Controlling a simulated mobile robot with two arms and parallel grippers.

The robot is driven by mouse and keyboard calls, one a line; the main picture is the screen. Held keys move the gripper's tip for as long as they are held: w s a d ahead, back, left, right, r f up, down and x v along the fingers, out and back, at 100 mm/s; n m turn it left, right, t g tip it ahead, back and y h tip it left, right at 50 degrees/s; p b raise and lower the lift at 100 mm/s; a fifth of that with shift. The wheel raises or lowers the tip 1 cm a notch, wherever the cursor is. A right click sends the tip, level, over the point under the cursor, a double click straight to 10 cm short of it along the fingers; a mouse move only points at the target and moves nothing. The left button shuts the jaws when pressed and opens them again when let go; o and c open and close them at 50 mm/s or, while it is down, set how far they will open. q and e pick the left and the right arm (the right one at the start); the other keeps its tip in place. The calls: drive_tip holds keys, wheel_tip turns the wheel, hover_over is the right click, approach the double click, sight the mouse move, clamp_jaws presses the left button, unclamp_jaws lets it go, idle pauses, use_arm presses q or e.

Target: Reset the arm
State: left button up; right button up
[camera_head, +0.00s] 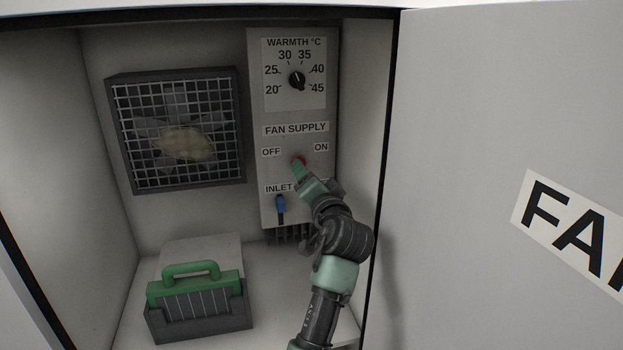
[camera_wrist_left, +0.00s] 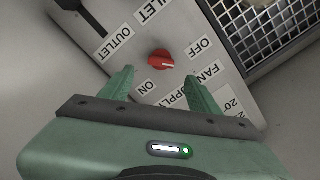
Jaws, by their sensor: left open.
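My left gripper (camera_head: 299,168) reaches up from the bottom of the head view to the red fan supply knob (camera_head: 298,158) on the control panel (camera_head: 262,115). In the left wrist view the gripper (camera_wrist_left: 159,74) is open, with two green fingers spread apart. The red knob (camera_wrist_left: 160,59) shows between and just beyond the fingertips, with nothing gripped. Its white mark lies on its right side in that view. Whether a finger touches the knob is unclear. My right gripper is in neither view.
A black warmth dial (camera_head: 297,80) sits above, and a blue-tipped inlet lever (camera_head: 280,204) below. A caged fan (camera_head: 180,130) is on the back wall. A green-handled box (camera_head: 200,300) stands on the cabinet floor. The open door (camera_head: 480,120) fills the right.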

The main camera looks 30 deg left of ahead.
use_arm(q)
drive_tip(key=s+d+f+g+h, duration=0.15)
drive_tip(key=s+f, duration=0.25)
drive_tip(key=f, duration=0.4)
drive_tip(key=s+d+f+m+h, duration=0.1)
drive_tip(key=s+d+f+h, duration=0.25)
drive_tip(key=f, duration=0.45)
drive_tip(key=s+d+f+g+h, duration=0.1)
drive_tip(key=s+d+f+h, duration=0.1)
drive_tip(key=s+f, duration=0.45)
drive_tip(key=s+d+f+g+h, duration=0.2)
drive_tip(key=s+d+f, duration=0.25)
drive_tip(key=s, duration=0.35)
drive_tip(key=s+d+f+m+g+h, duration=0.1)
drive_tip(key=s+d+f+g+h, duration=0.15)
drive_tip(key=s+d+f, duration=0.35)
drive_tip(key=s+d+f+g+h, duration=0.15)
drive_tip(key=s+f, duration=0.25)
drive_tip(key=s, duration=0.5)
wheel_tip(320, 180, down, 24)
drive_tip(key=s+a+f+g, duration=0.2)
drive_tip(key=s+f, duration=1.5)
drive_tip(key=shift+s+a+f+h, duration=0.25)
drive_tip(key=shift+s+f+h, duration=0.05)
drive_tip(key=shift+s, duration=0.05)
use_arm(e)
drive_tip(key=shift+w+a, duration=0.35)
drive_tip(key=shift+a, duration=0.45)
